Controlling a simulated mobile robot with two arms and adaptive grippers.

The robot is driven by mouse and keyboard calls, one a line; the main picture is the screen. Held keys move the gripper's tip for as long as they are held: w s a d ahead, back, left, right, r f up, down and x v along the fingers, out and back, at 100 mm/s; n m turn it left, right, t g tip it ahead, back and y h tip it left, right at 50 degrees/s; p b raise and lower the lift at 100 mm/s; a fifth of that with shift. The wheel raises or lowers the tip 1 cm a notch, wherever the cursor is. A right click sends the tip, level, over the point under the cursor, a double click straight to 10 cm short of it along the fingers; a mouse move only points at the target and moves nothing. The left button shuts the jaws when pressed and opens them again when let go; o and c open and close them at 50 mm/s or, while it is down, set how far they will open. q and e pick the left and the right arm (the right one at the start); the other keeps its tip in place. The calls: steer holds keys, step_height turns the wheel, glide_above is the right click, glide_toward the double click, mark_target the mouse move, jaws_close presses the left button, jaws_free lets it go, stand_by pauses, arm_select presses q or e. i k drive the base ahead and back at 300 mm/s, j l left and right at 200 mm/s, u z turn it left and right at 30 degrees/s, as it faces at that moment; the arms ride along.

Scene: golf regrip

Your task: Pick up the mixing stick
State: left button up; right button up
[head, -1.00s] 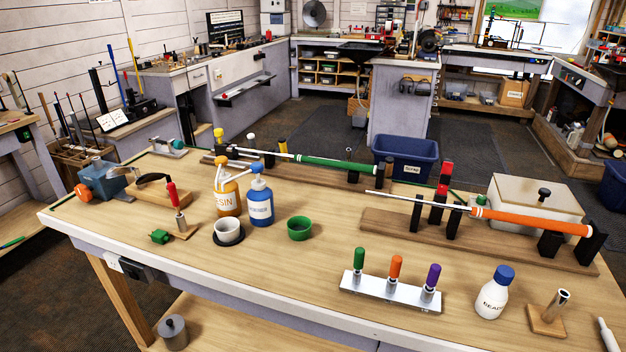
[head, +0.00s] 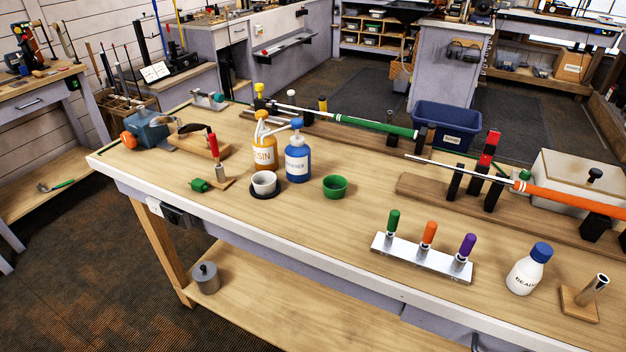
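I cannot make out a mixing stick for certain in the head view. On the workbench (head: 330,230), a small white cup (head: 264,183) stands on a dark round coaster (head: 262,193). Behind it are an orange resin pump bottle (head: 264,153) and a blue pump bottle (head: 298,163). A green cup (head: 335,187) stands to the right. A metal tube (head: 596,286) leans in a wooden block (head: 579,304) at the right. Neither of my grippers is in view.
Three coloured-handled tools stand in a metal rack (head: 422,259) near the front edge, beside a white bottle with a blue cap (head: 528,270). Golf clubs with green (head: 375,127) and orange (head: 570,197) grips rest on stands behind. The bench's front-left middle is clear.

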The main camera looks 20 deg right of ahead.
mark_target(214, 146)
steer(key=i+j+z, duration=0.2)
steer(key=j, duration=0.5)
steer(key=j+z, duration=0.15)
steer(key=j, duration=0.6)
